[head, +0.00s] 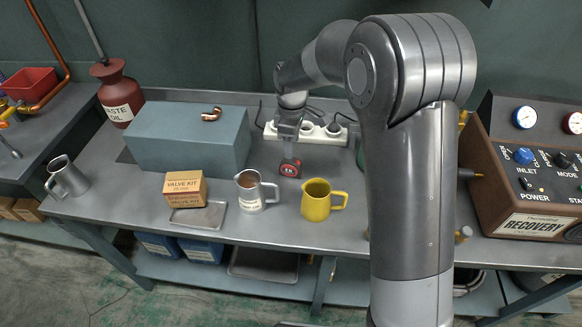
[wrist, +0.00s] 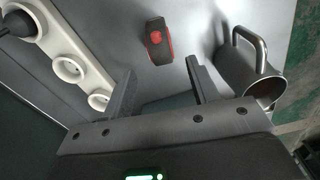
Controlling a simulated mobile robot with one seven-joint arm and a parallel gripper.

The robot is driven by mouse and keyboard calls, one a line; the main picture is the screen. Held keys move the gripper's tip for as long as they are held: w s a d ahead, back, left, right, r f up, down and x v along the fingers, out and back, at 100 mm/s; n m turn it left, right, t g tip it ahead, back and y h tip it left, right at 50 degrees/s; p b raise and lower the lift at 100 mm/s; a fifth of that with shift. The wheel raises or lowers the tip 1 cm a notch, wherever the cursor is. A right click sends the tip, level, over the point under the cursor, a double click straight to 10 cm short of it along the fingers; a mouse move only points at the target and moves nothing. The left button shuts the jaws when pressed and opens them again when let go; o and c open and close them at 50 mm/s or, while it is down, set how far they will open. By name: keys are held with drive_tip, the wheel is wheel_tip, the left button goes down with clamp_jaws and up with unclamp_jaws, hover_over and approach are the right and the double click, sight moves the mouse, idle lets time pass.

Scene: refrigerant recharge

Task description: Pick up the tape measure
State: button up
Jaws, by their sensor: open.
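The tape measure (head: 290,168) is a small red and black block on the grey workbench, in front of the white power strip. In the wrist view the tape measure (wrist: 158,41) lies ahead of the fingertips, roughly centred between their lines. My gripper (head: 287,147) is above and just behind it in the head view. In the wrist view my gripper (wrist: 160,68) has its two fingers spread apart with nothing between them. The tape measure appears apart from both fingers. Its far side is partly hidden by the gripper in the head view.
A power strip (head: 310,131) with a plug runs behind the gripper; it also shows in the wrist view (wrist: 66,68). A metal jug (head: 250,192) and a yellow jug (head: 318,202) stand in front. A blue-grey box (head: 185,140) and valve kit carton (head: 184,188) are left.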

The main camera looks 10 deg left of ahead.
sight(291, 165)
wheel_tip(291, 165, down, 5)
drive_tip(key=shift+r, duration=0.1)
drive_tip(key=f, duration=0.5)
drive_tip(key=shift+w+a+f, duration=0.15)
drive_tip(key=shift+a+f, duration=0.05)
drive_tip(key=shift+f, duration=0.15)
clamp_jaws()
idle(0.3)
